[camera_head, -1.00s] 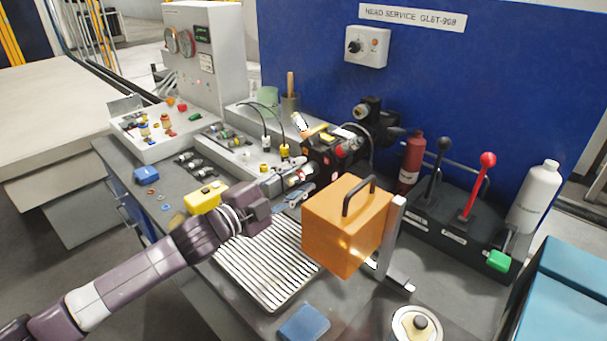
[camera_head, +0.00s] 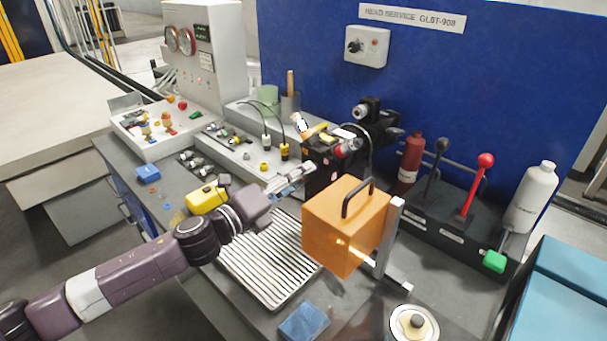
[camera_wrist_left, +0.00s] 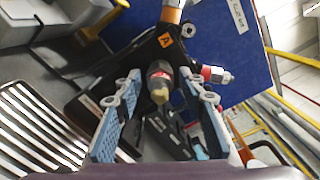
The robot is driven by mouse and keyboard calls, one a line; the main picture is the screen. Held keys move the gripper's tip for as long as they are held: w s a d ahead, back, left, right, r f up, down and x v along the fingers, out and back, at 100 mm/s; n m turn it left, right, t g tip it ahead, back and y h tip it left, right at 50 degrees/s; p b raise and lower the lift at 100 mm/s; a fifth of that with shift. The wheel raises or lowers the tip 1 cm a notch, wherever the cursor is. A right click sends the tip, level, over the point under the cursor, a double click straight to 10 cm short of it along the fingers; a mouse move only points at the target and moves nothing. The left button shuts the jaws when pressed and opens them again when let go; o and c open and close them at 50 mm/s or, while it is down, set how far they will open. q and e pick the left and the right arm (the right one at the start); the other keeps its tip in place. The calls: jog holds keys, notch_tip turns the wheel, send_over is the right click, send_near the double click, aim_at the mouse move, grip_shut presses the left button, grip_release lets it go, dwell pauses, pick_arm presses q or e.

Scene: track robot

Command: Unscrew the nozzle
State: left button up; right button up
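The black head (camera_head: 322,172) stands behind the orange box in the head view. In the left wrist view, a dark nozzle (camera_wrist_left: 160,80) with a red band and a brass-coloured tip points towards me from the black head (camera_wrist_left: 137,58). A second red-banded fitting with a silver tip (camera_wrist_left: 213,74) sticks out to its right. My left gripper (camera_head: 300,180) is just left of the head. Its blue-padded fingers (camera_wrist_left: 160,118) are spread apart on either side of the nozzle's line, with visible gaps and nothing held. My right gripper is not in view.
The orange box (camera_head: 345,228) with a black handle is close right of my left gripper. A slatted tray (camera_head: 268,262) lies below it. A yellow case (camera_head: 206,196) is near my wrist. A red bottle (camera_head: 410,158) and levers (camera_head: 478,185) stand right.

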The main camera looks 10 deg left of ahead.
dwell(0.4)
pick_arm(q)
jog(key=shift+r, duration=0.1)
jog(key=shift+c, duration=0.3)
grip_shut()
